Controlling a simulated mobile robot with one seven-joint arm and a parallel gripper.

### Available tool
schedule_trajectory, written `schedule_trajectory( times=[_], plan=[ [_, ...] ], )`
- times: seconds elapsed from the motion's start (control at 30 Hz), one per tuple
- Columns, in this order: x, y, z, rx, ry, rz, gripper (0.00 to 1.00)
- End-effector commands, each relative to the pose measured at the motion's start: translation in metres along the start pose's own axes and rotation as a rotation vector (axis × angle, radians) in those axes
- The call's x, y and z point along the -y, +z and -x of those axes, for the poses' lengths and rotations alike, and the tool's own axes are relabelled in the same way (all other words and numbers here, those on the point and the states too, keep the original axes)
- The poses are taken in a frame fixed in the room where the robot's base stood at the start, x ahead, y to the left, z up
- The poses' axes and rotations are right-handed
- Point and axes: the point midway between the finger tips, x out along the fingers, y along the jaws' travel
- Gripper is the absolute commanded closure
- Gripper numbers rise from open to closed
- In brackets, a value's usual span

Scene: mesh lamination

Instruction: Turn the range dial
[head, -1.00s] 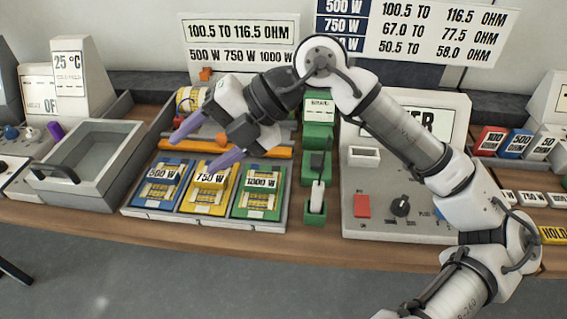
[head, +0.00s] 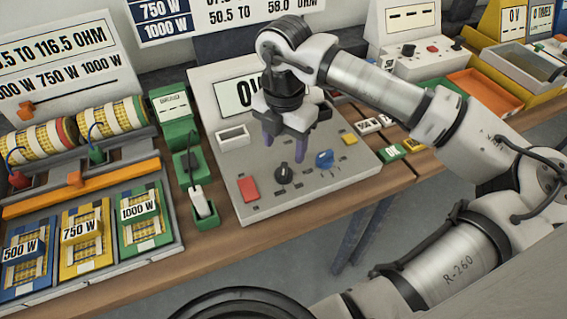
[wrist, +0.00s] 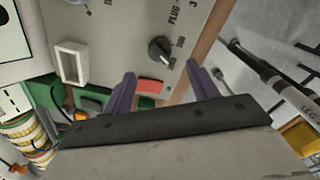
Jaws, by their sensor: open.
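The black round dial (head: 284,173) is on the sloped grey panel of the meter (head: 240,160), between a red button and a blue knob-like part. It also shows in the wrist view (wrist: 160,50), with its pointer mark and small printing beside it. My gripper (head: 283,150) points down over the meter panel, its two purple fingers apart with nothing between them. In the head view the fingertips appear just behind the dial. In the wrist view the dial lies just beyond the gap between the fingertips (wrist: 161,70). I see no contact with the dial.
A white open box (head: 233,135) stands on the panel. A green fixture (head: 190,165) with a white switch is left of the meter. Blue, yellow and green wattage trays (head: 140,250) lie further left.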

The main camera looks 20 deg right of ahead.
Motion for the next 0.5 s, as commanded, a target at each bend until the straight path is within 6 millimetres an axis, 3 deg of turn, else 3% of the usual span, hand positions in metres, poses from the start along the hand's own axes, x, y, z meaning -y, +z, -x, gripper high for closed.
schedule_trajectory(
  times=[0.3,0.5],
  plan=[
    [-0.001,-0.001,-0.06,-0.004,0.002,0.001,0.41],
    [0.0,-0.001,-0.078,-0.002,0.0,0.001,0.41]
  ],
)
